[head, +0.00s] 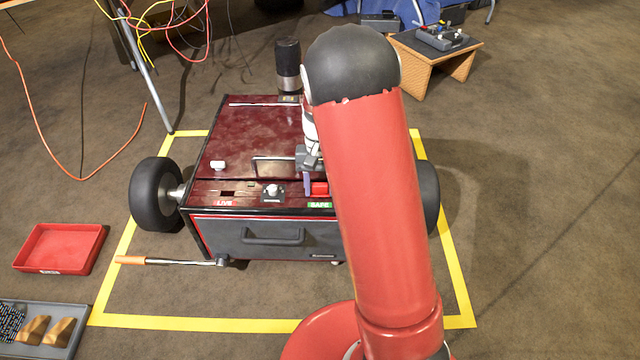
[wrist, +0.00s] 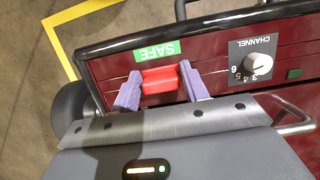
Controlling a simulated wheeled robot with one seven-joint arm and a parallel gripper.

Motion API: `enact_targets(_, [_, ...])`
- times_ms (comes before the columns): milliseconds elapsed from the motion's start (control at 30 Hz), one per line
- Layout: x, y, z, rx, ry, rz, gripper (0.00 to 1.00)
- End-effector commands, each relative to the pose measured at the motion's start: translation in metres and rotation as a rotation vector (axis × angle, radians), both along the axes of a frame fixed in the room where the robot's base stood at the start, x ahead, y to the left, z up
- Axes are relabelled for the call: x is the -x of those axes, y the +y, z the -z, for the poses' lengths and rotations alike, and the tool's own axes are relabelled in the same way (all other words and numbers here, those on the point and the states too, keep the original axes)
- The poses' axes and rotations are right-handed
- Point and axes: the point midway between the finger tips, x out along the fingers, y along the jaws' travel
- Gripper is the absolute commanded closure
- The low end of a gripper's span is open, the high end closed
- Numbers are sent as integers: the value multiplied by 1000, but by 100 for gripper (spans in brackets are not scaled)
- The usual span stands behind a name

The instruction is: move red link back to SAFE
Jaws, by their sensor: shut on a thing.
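The red link (wrist: 159,80) sits at the green SAFE label (wrist: 157,51) on the dark red top panel of the wheeled machine. It also shows in the head view (head: 320,188), just above the SAFE label (head: 319,205). My gripper (wrist: 162,92) has its two purple fingers on either side of the link, shut on it. In the head view my gripper (head: 307,184) is partly hidden behind my red arm. The LIVE label (head: 224,203) is at the panel's left, with a dark empty slot (head: 228,193) above it. I cannot tell how deep the link is seated.
A CHANNEL knob (wrist: 258,66) stands beside SAFE; a metal handle (head: 272,160) rises behind it. A white knob (head: 217,165) and a black cylinder (head: 288,66) are on the machine. A red tray (head: 62,247) lies on the floor at left. Yellow tape surrounds the machine.

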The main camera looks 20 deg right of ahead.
Motion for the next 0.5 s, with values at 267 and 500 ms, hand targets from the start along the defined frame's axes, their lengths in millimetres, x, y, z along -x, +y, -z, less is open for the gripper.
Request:
enact_targets(267, [0, 0, 5, 0, 0, 0, 53])
enact_targets(500, [0, 0, 5, 0, 0, 0, 30])
